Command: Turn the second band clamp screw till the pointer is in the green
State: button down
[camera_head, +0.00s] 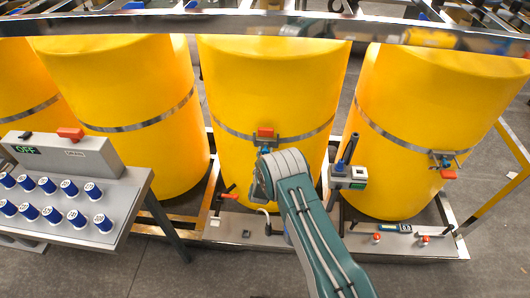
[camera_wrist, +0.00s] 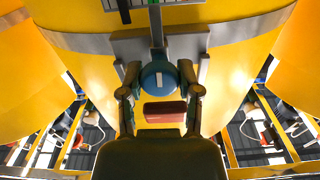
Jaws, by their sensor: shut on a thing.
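The band clamp (camera_head: 291,139) is on the steel band of the middle yellow drum. Its screw ends in a round blue knob (camera_wrist: 158,78) with a white mark. My gripper (camera_wrist: 159,84) is shut on this knob, one finger on each side. In the head view my gripper (camera_head: 262,163) is at the clamp, partly hidden by my own wrist. A red block (camera_head: 265,132) sits at the clamp and shows below the knob in the wrist view (camera_wrist: 165,112).
Another clamp (camera_head: 444,160) with a red block is on the right drum (camera_head: 400,130). A grey-white device with a dark handle (camera_head: 348,175) stands between these drums. A bench with blue-capped items (camera_head: 120,215) is at left. A metal rail (camera_head: 200,22) crosses above.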

jog(key=m, duration=1)
jog(key=shift+m, duration=0.4)
jog(key=m, duration=0.6)
jog(key=shift+d+f, duration=0.15)
jog(key=m, duration=0.5)
jog(key=shift+d+f, duration=0.1)
jog(key=shift+f, duration=0.1)
jog(key=shift+s+f, duration=0.1)
jog(key=shift+c, duration=1.5)
grip_release()
